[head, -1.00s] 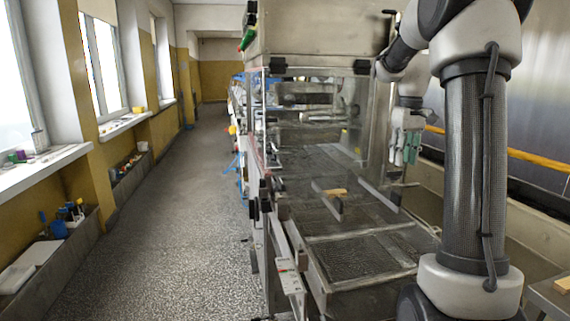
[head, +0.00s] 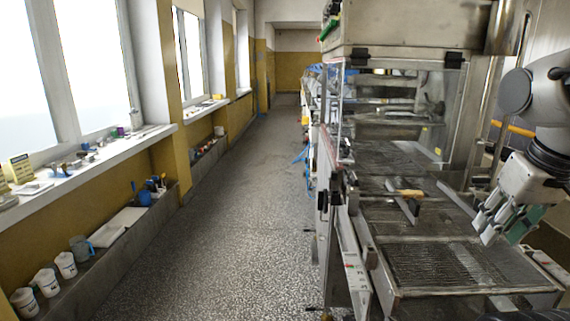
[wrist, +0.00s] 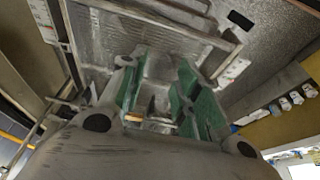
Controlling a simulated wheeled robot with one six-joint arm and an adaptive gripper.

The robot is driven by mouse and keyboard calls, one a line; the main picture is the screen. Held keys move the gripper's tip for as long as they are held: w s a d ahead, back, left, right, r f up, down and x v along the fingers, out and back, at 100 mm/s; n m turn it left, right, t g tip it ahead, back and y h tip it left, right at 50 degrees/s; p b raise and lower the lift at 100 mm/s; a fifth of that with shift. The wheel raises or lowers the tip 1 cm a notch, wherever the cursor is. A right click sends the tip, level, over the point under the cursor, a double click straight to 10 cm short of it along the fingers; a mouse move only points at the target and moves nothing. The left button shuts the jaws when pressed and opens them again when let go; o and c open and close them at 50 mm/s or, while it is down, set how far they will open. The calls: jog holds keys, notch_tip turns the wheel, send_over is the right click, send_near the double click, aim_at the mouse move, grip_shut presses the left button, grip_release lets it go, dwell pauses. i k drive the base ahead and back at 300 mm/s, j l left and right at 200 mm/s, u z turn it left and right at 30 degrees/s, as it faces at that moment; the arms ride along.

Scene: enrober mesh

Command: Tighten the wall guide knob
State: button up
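My gripper (head: 498,230) hangs at the right of the machine in the head view, above its right edge. In the wrist view its two green-padded fingers (wrist: 157,80) stand apart, with nothing seen held between them. Upright metal guide plates stand over the mesh belt (head: 455,264); one guide plate (head: 403,204) is near the middle, left of my gripper. I cannot pick out the wall guide knob for sure. Dark knob-like parts (head: 322,200) show on the machine's left side, apart from my gripper.
A wooden-handled tool (head: 408,193) lies by the middle plate. A clear hood (head: 400,110) covers the machine's far part. The aisle floor (head: 235,235) on the left is clear. White cups (head: 47,282) stand on the low ledge below the windows.

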aim_at(479, 183)
jog(key=z, duration=0.85)
